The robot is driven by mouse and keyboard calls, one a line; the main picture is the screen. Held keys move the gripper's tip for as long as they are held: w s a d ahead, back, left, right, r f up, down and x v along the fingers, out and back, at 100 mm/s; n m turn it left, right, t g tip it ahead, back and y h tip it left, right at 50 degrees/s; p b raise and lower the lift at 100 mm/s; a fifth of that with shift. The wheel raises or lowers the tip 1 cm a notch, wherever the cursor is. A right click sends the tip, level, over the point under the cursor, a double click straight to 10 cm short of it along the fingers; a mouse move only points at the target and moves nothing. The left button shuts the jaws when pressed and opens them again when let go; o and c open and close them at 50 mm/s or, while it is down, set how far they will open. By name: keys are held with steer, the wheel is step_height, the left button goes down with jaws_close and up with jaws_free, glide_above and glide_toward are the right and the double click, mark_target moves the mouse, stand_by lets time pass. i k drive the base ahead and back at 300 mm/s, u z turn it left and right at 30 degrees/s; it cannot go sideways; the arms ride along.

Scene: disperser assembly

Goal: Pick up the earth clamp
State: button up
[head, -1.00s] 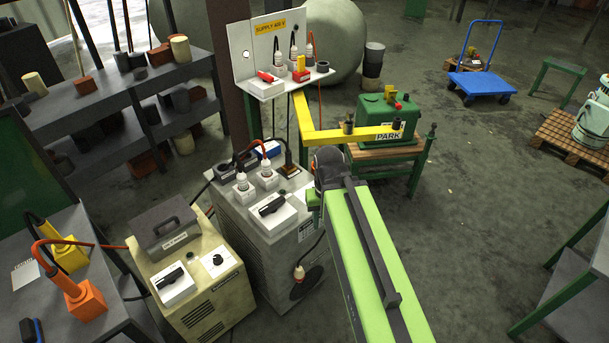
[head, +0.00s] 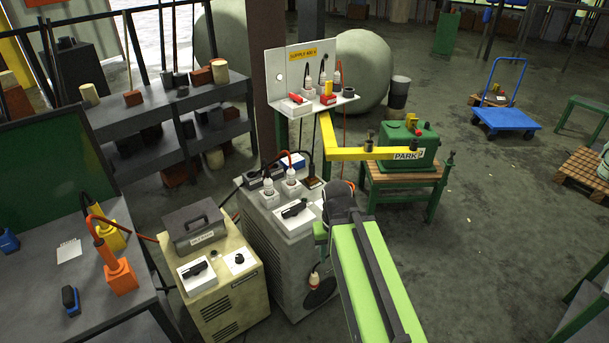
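I cannot tell for sure which thing is the earth clamp. On the grey table at left stand an orange block-shaped piece (head: 121,278) and a yellow one (head: 109,238) behind it, each with a handle-like stem. An orange cable runs from the orange piece; a dark cable shows by the yellow one. My green arm reaches in from the bottom, its dark end joint in front of the grey cabinet (head: 278,258). My gripper is hidden beyond this joint, well to the right of the table pieces. Whether it is open or shut does not show.
A beige machine (head: 214,289) stands between the left table (head: 60,312) and the cabinet. Above the cabinet is a white supply panel (head: 287,72). A yellow bar (head: 345,152) labelled PARK reaches toward a green box (head: 412,148) on a stand.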

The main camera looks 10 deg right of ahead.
mark_target(311, 179)
steer(key=i, duration=0.85)
steer(key=u, duration=1.2)
steer(key=k, duration=0.7)
steer(key=u, duration=0.3)
steer(key=i, duration=1)
steer(key=u, duration=0.05)
